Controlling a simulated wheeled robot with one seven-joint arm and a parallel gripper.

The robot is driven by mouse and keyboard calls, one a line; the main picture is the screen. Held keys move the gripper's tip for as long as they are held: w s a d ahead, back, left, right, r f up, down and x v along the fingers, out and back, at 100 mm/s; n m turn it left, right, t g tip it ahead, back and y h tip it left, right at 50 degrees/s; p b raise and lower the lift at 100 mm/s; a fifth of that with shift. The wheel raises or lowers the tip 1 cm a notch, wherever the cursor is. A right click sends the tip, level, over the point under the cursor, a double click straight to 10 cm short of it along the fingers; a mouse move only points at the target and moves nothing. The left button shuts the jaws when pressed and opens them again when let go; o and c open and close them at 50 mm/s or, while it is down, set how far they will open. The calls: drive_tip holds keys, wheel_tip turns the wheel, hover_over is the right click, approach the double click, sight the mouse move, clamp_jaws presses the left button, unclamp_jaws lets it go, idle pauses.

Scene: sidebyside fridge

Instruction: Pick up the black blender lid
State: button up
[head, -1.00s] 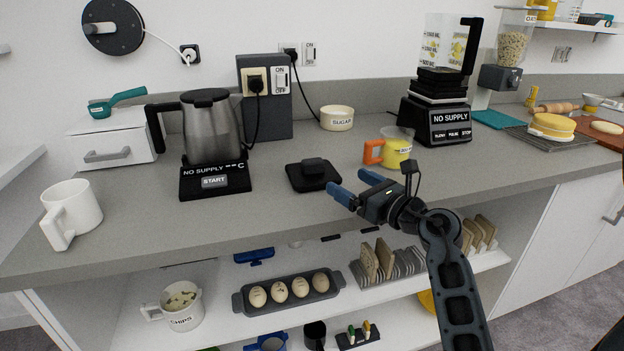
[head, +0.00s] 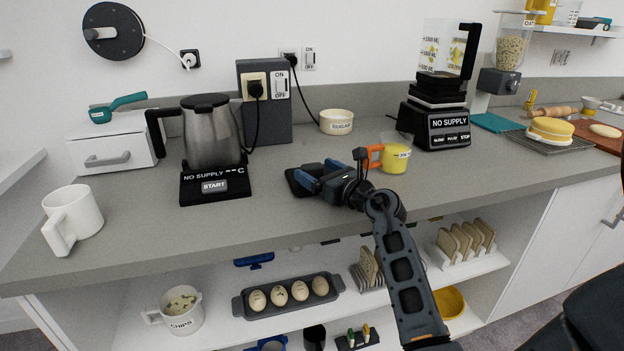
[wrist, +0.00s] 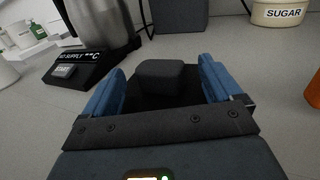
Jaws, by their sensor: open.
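The black blender lid (head: 300,184) lies flat on the grey counter, a square plate with a raised knob. In the head view my gripper (head: 314,177) covers most of it. In the wrist view the lid's knob (wrist: 160,77) stands between the two blue fingers of my gripper (wrist: 160,90), which are open on either side of it. A gap shows between the knob and each finger. The lid's near part is hidden behind the gripper body.
A kettle on its black base (head: 215,186) stands left of the lid. The sugar bowl (head: 336,121) and a grey socket block (head: 265,125) stand behind. The counter's front edge is close.

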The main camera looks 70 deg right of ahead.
drive_tip(key=shift+w, duration=0.1)
drive_tip(key=c, duration=1.2)
drive_tip(key=shift+r, duration=0.6)
drive_tip(key=r, duration=0.1)
drive_tip(key=r+p, duration=0.1)
drive_tip(key=r, duration=0.1)
drive_tip(key=shift+s+d+r, duration=0.2)
drive_tip(key=shift+d+r, duration=0.05)
drive_tip(key=shift+d, duration=0.15)
drive_tip(key=s+d+r, duration=0.5)
drive_tip(key=d+r, duration=0.1)
drive_tip(key=d, duration=0.3)
drive_tip(key=shift+s+d+r+b, duration=0.15)
drive_tip(key=shift+s+d+b, duration=0.05)
drive_tip(key=shift+b, duration=0.15)
